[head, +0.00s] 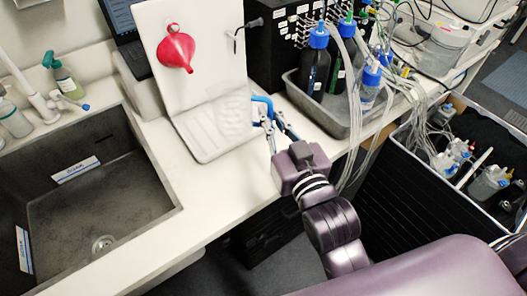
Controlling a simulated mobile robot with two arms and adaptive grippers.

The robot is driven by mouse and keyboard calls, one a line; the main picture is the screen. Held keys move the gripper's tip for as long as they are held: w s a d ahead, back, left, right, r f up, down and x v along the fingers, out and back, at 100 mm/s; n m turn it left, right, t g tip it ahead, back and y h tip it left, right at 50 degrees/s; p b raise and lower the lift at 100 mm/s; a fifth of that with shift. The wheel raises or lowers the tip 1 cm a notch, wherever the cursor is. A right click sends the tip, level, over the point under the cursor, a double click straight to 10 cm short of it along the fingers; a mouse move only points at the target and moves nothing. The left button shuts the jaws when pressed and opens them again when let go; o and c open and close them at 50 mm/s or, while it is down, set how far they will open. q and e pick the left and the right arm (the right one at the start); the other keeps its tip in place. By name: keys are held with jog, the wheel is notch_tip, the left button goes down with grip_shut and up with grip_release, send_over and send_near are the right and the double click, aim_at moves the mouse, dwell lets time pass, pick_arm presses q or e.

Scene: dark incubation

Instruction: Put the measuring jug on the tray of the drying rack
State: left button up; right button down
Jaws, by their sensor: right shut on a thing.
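The measuring jug (235,118) is clear and faint, with a blue handle. My right gripper (270,123) is shut on it at the handle. The jug shows over the right part of the tray (203,150) of the white drying rack (205,75). I cannot tell whether the jug touches the tray or hangs just above it. A red funnel (176,50) hangs on the rack's upright board. My left gripper is not in view.
A dark sink (110,205) lies left of the rack. A grey tub (323,117) with blue-capped bottles stands right of my right gripper, with loose tubes hanging down. The white counter (210,185) in front of the rack is clear.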

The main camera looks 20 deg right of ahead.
notch_tip(320, 180, down, 12)
jog(key=shift+d+r, duration=0.1)
jog(key=shift+r, duration=0.15)
notch_tip(320, 180, down, 4)
jog(key=shift+r, duration=0.25)
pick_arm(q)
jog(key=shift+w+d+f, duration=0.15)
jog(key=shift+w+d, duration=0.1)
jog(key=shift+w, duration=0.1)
pick_arm(e)
jog(key=shift+f+b, duration=0.15)
jog(key=shift+b, duration=0.15)
jog(key=c, duration=2.1)
grip_release()
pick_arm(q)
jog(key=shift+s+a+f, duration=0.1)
